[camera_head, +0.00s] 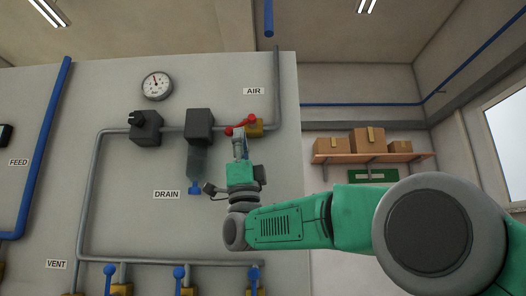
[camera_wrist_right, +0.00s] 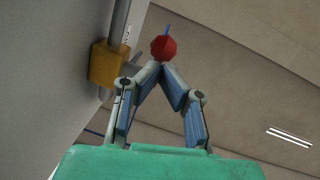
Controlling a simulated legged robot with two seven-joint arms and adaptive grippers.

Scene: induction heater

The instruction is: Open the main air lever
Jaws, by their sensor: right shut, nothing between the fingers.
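The red air lever (camera_head: 250,118) is on a brass-yellow valve body (camera_head: 256,131) on the pipe below the AIR label. In the head view it runs across the valve, with a red end at the left. In the right wrist view a red knob (camera_wrist_right: 164,48) shows just beyond my fingertips, and the yellow valve body (camera_wrist_right: 104,65) is to the left. My right gripper (camera_head: 239,135) is just below the lever, pointing up. In the wrist view the gripper (camera_wrist_right: 161,68) has its fingertips together and empty. I cannot tell whether they touch the knob. My left gripper is not in view.
The wall panel (camera_head: 110,90) carries a gauge (camera_head: 156,86), dark box units (camera_head: 199,124) and grey pipes. A clear drain bowl (camera_head: 196,162) hangs left of my gripper. Several blue-handled valves (camera_head: 179,272) line the bottom. A shelf with boxes (camera_head: 367,140) is at the right.

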